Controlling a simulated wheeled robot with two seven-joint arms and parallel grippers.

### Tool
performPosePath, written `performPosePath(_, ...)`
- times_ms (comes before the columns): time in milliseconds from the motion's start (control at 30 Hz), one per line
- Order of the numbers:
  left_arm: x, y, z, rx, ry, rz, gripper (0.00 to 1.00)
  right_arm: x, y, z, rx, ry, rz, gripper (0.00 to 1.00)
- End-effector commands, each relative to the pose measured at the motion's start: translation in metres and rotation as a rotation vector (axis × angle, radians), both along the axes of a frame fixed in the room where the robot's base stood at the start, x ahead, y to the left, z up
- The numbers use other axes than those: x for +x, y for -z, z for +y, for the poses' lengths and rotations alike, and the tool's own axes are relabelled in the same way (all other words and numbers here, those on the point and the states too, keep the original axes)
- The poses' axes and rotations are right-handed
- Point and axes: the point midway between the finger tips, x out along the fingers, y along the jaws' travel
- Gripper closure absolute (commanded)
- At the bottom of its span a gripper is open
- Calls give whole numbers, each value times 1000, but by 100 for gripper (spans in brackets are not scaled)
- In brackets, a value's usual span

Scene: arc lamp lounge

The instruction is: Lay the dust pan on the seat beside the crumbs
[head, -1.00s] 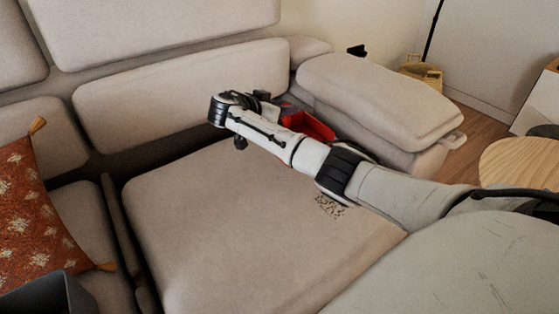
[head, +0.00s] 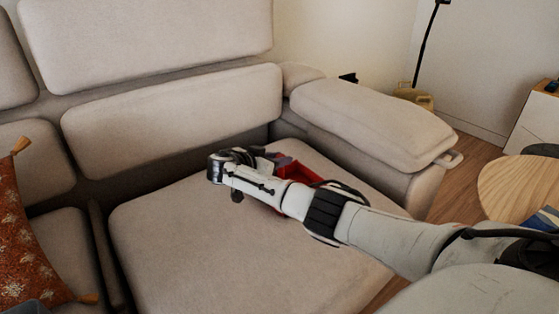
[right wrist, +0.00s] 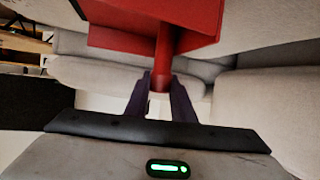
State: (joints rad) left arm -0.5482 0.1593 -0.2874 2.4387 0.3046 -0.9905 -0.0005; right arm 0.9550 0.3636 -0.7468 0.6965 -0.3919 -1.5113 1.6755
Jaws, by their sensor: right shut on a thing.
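The red dust pan (head: 297,171) is held over the right part of the beige sofa seat (head: 190,240), partly hidden behind my right arm. My right gripper (head: 262,161) is shut on its handle. In the right wrist view, the fingers (right wrist: 161,84) close around the red handle (right wrist: 163,52), with the pan's body (right wrist: 165,20) beyond it. I cannot tell whether the pan touches the seat. The crumbs do not show now; my right forearm covers that part of the seat. My left gripper is not in view.
The sofa's armrest (head: 375,120) rises to the right of the pan, and the back cushions (head: 175,107) stand behind. An orange patterned cushion (head: 25,240) is at the left. A round wooden table (head: 515,190) stands at the right. The seat's left part is clear.

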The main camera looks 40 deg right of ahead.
Motion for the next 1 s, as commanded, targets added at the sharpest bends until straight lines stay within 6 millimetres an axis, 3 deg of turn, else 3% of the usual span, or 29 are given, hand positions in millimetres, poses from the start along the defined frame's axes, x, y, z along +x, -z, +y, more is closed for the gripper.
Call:
performPosePath(100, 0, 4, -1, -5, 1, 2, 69, 0, 4, 0, -1, 0, 0, 100)
performPosePath(133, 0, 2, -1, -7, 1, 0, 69, 0, 3, 0, 0, 0, 0, 73)
performPosePath(233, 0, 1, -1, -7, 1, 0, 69, 0, 3, 0, 0, 0, 0, 59)
performPosePath(600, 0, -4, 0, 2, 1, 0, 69, 0, -4, 0, -1, 0, 0, 59)
performPosePath(733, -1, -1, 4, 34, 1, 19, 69, -2, -12, 19, 1, -3, 0, 59)
performPosePath(1000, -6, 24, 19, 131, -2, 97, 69, -11, -34, 74, 3, -3, 0, 59)
